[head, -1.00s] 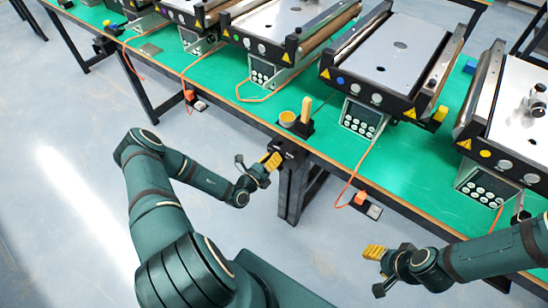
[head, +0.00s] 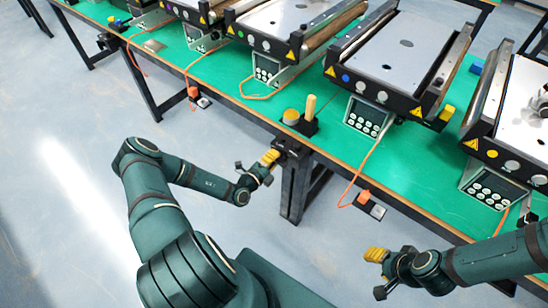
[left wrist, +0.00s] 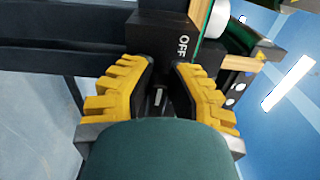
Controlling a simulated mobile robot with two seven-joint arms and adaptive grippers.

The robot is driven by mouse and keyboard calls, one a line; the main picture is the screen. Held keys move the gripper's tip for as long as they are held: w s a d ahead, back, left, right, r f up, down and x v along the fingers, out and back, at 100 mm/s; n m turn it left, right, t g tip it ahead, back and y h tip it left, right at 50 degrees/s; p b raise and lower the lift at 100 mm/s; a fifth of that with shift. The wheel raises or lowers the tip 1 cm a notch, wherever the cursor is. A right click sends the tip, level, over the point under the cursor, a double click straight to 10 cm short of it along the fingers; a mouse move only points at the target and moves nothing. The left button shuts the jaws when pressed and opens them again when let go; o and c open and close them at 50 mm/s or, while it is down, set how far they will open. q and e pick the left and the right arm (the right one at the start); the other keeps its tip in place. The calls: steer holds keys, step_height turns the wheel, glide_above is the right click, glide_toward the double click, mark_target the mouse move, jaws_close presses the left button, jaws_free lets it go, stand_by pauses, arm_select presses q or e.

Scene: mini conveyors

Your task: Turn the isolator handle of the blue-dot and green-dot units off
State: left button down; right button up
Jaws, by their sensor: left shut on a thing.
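My left gripper (head: 270,158) is at the table's front edge, by a black isolator box (head: 292,148). In the left wrist view its yellow fingers (left wrist: 160,90) are shut on a dark handle (left wrist: 159,98) in front of the box face, which is marked OFF (left wrist: 183,46). The handle's exact angle is hard to read. The blue-dot unit (head: 390,50) stands behind and to the right, with its blue dot (head: 346,78) on the front. The unit to its left (head: 285,20) has a small dot that looks greenish (head: 239,34). My right gripper (head: 377,256) hangs in front of the table; its opening is unclear.
A yellow-dot unit (head: 510,110) stands at the right. A wooden peg and a yellow round piece sit on a black holder (head: 300,124) above the isolator. Orange cables (head: 366,165) hang over the green table edge. The floor in front is clear.

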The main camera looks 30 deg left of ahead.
arm_select(q)
steer(key=shift+n, duration=0.3)
stand_by(0.4)
steer(key=c, duration=0.9)
jaws_free()
steer(key=s, duration=1.2)
steer(key=shift+a, duration=0.45)
